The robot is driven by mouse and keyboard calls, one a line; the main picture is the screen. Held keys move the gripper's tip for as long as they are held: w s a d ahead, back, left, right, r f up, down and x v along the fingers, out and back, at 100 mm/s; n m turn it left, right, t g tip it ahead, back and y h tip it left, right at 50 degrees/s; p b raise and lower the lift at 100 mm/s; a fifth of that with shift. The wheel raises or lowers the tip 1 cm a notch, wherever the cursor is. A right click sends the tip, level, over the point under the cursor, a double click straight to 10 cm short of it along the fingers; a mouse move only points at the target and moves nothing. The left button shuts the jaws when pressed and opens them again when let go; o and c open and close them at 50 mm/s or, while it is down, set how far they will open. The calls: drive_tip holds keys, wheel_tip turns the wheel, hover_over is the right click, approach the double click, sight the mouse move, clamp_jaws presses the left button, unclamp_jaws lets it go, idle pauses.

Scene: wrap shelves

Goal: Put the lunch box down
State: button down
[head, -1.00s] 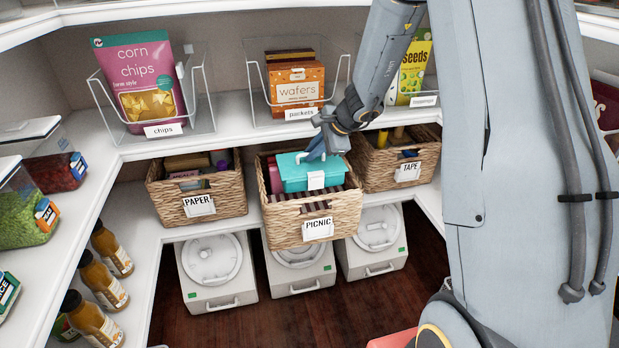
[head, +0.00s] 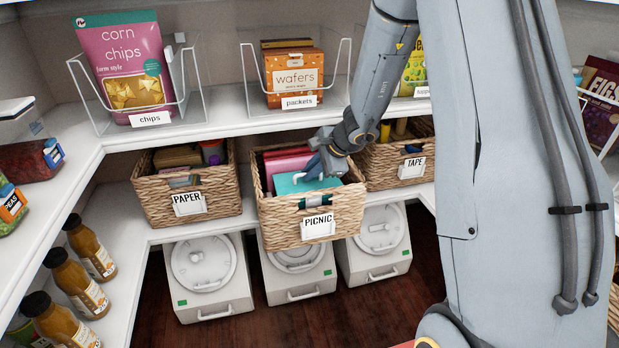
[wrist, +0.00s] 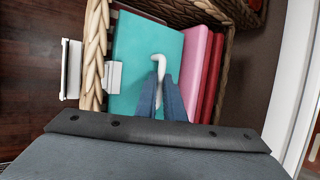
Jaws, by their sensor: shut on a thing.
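The teal lunch box (head: 287,184) is inside the wicker PICNIC basket (head: 282,221), with its top near rim level. My gripper (head: 318,168) is above it, fingers pointing down. In the wrist view my blue fingers (wrist: 161,88) are shut on the white handle (wrist: 158,62) on top of the lunch box (wrist: 137,50). A white latch (wrist: 113,77) on its side faces the basket's front rim (wrist: 97,45). The lunch box's underside is hidden, so I cannot tell whether it touches the basket floor.
Pink (wrist: 195,60) and red items stand in the basket beside the lunch box. The PAPER basket (head: 186,199) is on the left and the TAPE basket (head: 396,168) on the right. A shelf with wafers (head: 294,80) is above and behind. White lidded bins (head: 299,270) stand below.

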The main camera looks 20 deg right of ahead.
drive_tip(key=shift+f, duration=0.1)
drive_tip(key=c, duration=1.9)
unclamp_jaws()
drive_tip(key=shift+f, duration=0.1)
drive_tip(key=shift+o, duration=0.2)
drive_tip(key=p+v, duration=0.2)
drive_tip(key=v, duration=1)
drive_tip(key=s+a+r+n+g, duration=0.2)
drive_tip(key=s+a+n, duration=0.2)
drive_tip(key=s, duration=0.3)
drive_tip(key=s+a+r+n+g, duration=0.2)
drive_tip(key=s+a+n, duration=0.25)
drive_tip(key=s, duration=0.25)
drive_tip(key=s+d+n+g+h, duration=0.2)
drive_tip(key=s+n+h, duration=0.2)
drive_tip(key=s+n, duration=0.4)
drive_tip(key=s, duration=0.6)
drive_tip(key=shift+s+d+r+n, duration=0.25)
drive_tip(key=shift+s+d+n, duration=0.1)
drive_tip(key=shift+d, duration=0.05)
drive_tip(key=shift+r, duration=0.1)
